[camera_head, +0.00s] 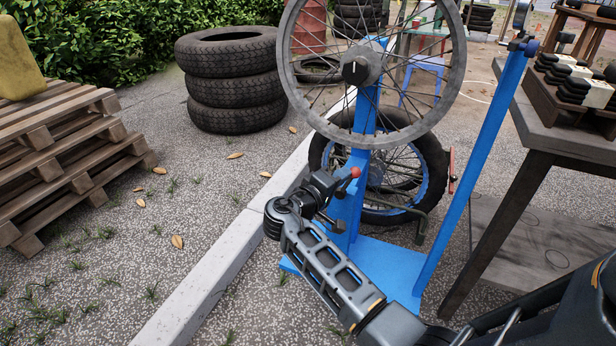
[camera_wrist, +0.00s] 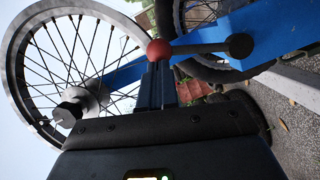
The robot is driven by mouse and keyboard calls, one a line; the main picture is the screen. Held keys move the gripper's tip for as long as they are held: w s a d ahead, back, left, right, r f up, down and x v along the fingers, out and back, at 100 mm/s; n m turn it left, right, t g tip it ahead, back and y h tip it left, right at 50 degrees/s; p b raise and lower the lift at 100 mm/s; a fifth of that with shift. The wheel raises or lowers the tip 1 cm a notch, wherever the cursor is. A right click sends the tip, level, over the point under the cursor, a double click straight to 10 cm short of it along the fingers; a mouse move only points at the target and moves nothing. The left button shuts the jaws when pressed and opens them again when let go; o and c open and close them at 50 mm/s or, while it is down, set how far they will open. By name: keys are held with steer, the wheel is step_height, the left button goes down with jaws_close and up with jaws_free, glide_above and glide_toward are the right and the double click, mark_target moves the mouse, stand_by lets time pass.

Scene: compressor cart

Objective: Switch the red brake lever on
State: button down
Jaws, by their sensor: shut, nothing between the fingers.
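The red brake lever's ball knob (camera_head: 355,172) shows in the head view in front of the blue stand post, below the upper wheel. In the wrist view, the red knob (camera_wrist: 159,49) is at the end of a dark rod running from a round dark pivot (camera_wrist: 238,46). The knob end points toward the wheel hub side. My gripper (camera_head: 340,180) is shut and empty, with its tips close to the knob. The wrist view shows the gripper (camera_wrist: 158,70) just below the knob; I cannot tell whether they touch. My gripper partly hides the lever in the head view.
The spoked wheel (camera_head: 292,62) with its grey hub (camera_head: 362,66) is mounted above the lever. A tyred wheel (camera_head: 433,165) stands behind the blue stand (camera_head: 385,262). A wooden table (camera_head: 555,135) is at right. Tyres (camera_head: 232,80) and pallets (camera_head: 60,150) are left, with open pavement between.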

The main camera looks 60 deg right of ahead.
steer(key=shift+s+d+f+m+y, duration=0.1)
steer(key=shift+s+d+m+y, duration=0.15)
steer(key=shift+s+m, duration=0.55)
